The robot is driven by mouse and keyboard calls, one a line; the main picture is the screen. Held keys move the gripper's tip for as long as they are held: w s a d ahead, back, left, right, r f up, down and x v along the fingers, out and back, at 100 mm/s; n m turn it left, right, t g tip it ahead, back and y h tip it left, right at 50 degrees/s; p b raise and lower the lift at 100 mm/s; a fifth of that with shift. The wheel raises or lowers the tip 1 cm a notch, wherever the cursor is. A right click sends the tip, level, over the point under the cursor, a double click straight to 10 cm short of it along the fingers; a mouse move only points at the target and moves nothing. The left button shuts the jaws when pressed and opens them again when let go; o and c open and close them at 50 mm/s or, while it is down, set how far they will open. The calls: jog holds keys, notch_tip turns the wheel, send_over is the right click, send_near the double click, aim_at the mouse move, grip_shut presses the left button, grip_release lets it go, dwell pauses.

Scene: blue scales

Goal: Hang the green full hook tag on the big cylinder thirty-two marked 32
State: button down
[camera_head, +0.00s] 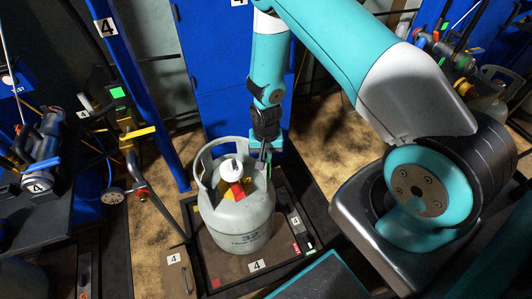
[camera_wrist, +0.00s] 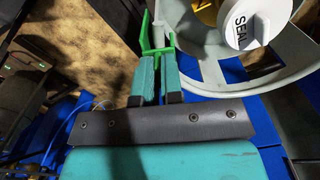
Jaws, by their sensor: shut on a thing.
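The big grey cylinder (camera_head: 238,218) marked 32 stands upright on a dark platform in the head view. Its collar ring (camera_wrist: 212,72) and a white cap reading SEAL (camera_wrist: 242,24) show at the upper right of the wrist view. My gripper (camera_head: 265,157) is just behind the right side of the collar. In the wrist view my fingers (camera_wrist: 157,75) are shut on the green hook tag (camera_wrist: 157,50), which sticks out past the fingertips, close beside the collar's outer edge. I cannot tell whether tag and collar touch.
The platform (camera_head: 222,284) has a raised frame, with red and white items along its edge. A blue post (camera_head: 133,75) and a blue cabinet (camera_head: 225,110) stand behind. Pipes with a yellow-handled valve (camera_head: 137,133) stand left. Bare floor (camera_head: 320,135) lies right of the cylinder.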

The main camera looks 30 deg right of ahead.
jog(key=shift+f, duration=0.4)
jog(key=c, duration=1.2)
grip_release()
jog(key=shift+r, duration=0.15)
jog(key=shift+r+p, duration=2.75)
jog(key=shift+r, duration=0.9)
